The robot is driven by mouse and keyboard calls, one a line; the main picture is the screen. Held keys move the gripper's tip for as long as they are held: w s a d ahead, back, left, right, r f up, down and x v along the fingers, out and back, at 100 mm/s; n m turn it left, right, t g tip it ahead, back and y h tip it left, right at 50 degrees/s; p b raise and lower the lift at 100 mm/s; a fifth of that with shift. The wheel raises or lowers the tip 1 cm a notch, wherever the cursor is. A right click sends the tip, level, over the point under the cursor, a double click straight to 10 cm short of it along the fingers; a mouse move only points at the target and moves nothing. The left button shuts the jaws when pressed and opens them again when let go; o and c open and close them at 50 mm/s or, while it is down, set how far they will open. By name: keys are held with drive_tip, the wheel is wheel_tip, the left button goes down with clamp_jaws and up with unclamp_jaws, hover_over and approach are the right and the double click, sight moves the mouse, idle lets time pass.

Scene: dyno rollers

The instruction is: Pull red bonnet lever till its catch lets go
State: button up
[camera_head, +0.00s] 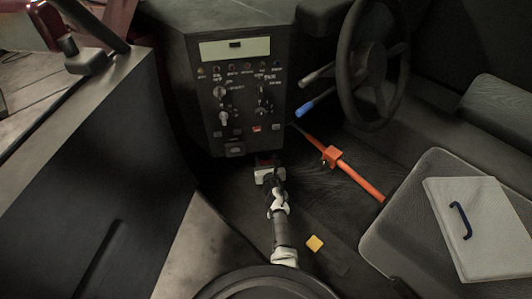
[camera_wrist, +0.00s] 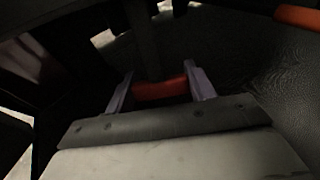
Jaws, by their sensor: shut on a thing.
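The red bonnet lever (camera_wrist: 160,89) is a short red bar seen in the wrist view, lying crosswise between the two pale fingers of my gripper (camera_wrist: 161,92). The fingers are shut on it, one at each end of the visible red part. In the head view my gripper (camera_head: 267,172) is low down, just below the dark control panel. Only a small dark red bit of the lever shows there, mostly hidden by my gripper. The state of its catch cannot be seen.
The dark control panel (camera_head: 236,107) with knobs stands above my gripper. An orange bar with a clamp (camera_head: 331,156) slants to the right. Further right are a steering wheel (camera_head: 371,58) and a seat with a white board (camera_head: 479,225). A yellow block (camera_head: 314,243) lies on the floor.

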drive_tip(key=shift+p+v, duration=0.3)
drive_tip(key=shift+v, duration=0.6)
drive_tip(key=o, duration=1.4)
drive_tip(key=p+v, duration=0.6)
drive_tip(key=v, duration=0.8)
drive_tip(key=shift+w+r, duration=0.1)
drive_tip(key=shift+r, duration=0.05)
